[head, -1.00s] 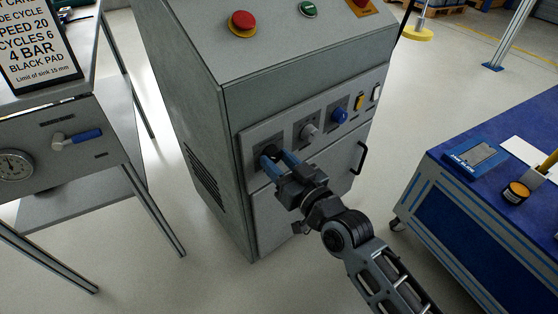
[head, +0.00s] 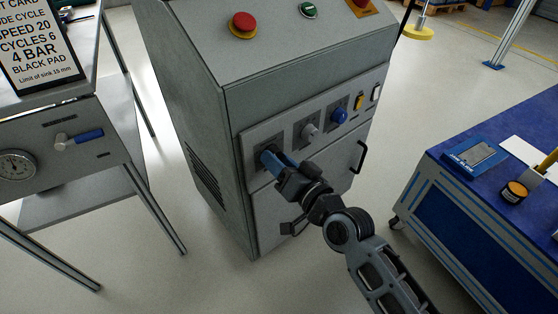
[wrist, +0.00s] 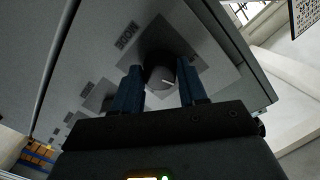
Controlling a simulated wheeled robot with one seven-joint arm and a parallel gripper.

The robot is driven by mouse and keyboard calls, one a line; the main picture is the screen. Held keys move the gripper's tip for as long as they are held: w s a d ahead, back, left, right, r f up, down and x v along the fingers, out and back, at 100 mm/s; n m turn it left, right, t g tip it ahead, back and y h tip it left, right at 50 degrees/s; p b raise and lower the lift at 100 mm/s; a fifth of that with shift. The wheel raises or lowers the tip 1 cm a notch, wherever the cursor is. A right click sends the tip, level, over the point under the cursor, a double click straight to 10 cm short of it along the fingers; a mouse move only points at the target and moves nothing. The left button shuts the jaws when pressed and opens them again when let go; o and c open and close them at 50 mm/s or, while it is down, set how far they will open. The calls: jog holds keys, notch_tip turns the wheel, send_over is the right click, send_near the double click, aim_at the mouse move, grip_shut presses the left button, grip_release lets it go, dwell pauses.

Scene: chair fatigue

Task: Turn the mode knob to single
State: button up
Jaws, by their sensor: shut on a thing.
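The mode knob (wrist: 160,78) is a dark round knob with a white pointer line, on a square plate at the left end of the grey cabinet's control panel (head: 288,164). The pointer line points roughly to the right there. My gripper (head: 271,158) reaches the panel with its blue fingers on either side of the knob and is shut on it. In the head view the fingers hide most of the knob, and the position markings are not readable.
Right of the knob sit a grey knob (head: 309,131), a blue knob (head: 339,116) and yellow and white switches. A red button (head: 242,24) is on the cabinet top. A table with a blue-handled valve (head: 78,138) stands left, a blue workbench (head: 440,190) right.

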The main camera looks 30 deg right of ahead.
jog(key=o, duration=1)
jog(key=shift+o, duration=0.2)
jog(key=s+d+p, duration=0.1)
jog(key=s, duration=0.6)
jog(key=shift+s+r, duration=0.2)
jog(key=shift+s, duration=0.15)
jog(key=shift+d, duration=0.1)
